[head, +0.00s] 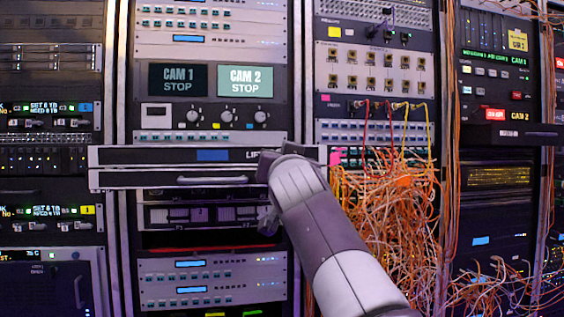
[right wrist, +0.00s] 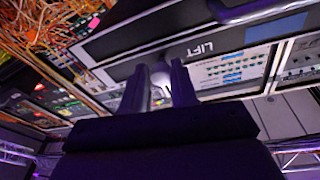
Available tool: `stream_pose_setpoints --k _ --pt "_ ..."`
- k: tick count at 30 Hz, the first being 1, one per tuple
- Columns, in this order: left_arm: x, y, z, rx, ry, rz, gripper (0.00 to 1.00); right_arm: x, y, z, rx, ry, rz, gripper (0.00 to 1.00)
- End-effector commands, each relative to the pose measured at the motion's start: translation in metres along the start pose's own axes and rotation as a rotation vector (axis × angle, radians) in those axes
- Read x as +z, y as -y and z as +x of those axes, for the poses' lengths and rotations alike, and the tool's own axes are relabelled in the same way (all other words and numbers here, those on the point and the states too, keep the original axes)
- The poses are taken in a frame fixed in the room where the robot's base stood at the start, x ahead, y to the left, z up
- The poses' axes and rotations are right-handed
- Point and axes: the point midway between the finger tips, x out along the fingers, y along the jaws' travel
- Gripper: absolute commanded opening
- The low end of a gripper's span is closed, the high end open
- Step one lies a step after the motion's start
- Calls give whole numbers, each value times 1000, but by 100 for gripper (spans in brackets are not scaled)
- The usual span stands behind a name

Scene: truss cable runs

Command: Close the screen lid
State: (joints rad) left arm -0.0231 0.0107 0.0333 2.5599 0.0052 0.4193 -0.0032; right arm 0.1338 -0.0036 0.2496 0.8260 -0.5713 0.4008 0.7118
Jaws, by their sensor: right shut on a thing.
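The screen lid (head: 130,156) is a black strip with a blue label and white "LIFT" lettering. It lies flat over a pulled-out drawer (head: 130,179) with a silver bar handle. The lid also shows in the right wrist view (right wrist: 150,47), upside down. My right gripper (right wrist: 160,88) is at the lid's right end, its fingers around a small pale rounded piece near the lid's upper edge. My right arm hides this contact in the head view. How much gap is left under the lid cannot be told. My left gripper is out of view.
Tangled orange cables (head: 390,215) hang just right of the drawer, close to my right arm. The drawer sticks out in front of the rack.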

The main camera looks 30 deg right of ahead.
Motion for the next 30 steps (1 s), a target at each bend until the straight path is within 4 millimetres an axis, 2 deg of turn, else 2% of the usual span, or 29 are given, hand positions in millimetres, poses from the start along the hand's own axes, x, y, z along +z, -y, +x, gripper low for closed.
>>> stream_pose_setpoints --k 1,3,4,6,17,20,26,30 --pt "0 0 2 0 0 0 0 17 -3 6 11 35 -4 0" --pt "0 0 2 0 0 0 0 17 -3 6 11 35 -4 0" --pt "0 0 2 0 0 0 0 18 -3 6 11 36 -4 31" --pt "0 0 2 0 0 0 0 17 -3 6 11 34 -4 52" --pt "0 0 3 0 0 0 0 9 -1 -2 6 18 -1 52" --pt "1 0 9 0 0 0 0 10 -1 -18 5 18 -1 52" --pt "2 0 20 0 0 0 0 10 -1 -71 4 18 -1 52" --pt "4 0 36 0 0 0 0 13 -1 -103 4 20 -1 52"
